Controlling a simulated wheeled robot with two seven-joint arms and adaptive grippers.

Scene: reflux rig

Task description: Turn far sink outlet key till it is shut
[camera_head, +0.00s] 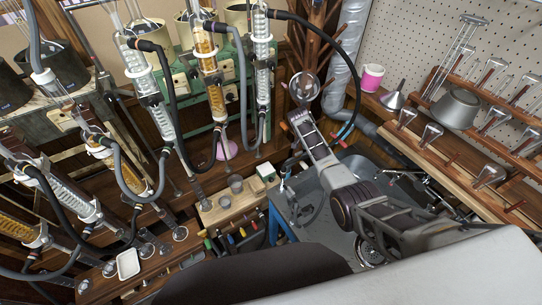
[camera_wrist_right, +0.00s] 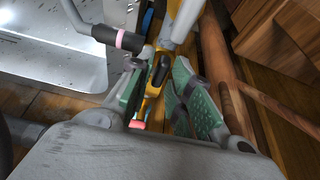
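In the wrist view my right gripper (camera_wrist_right: 157,82) has its green-padded fingers apart, one left and one right of a brass-yellow fitting (camera_wrist_right: 151,105) with a black part (camera_wrist_right: 161,68) above it. I cannot tell whether either pad touches it, or which part is the outlet key. The metal sink (camera_wrist_right: 52,50) lies to the left of the fingers. In the head view my right arm (camera_head: 322,160) reaches over the grey-blue sink area (camera_head: 312,205), and its fingertips cannot be made out. My left gripper is not in view.
A grey tube with a black sleeve and pink band (camera_wrist_right: 131,40) crosses close to the left finger. Wooden rods (camera_wrist_right: 222,75) stand close on the right. Glassware and hoses (camera_head: 125,170) fill the left, and a wooden rack (camera_head: 450,160) stands right.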

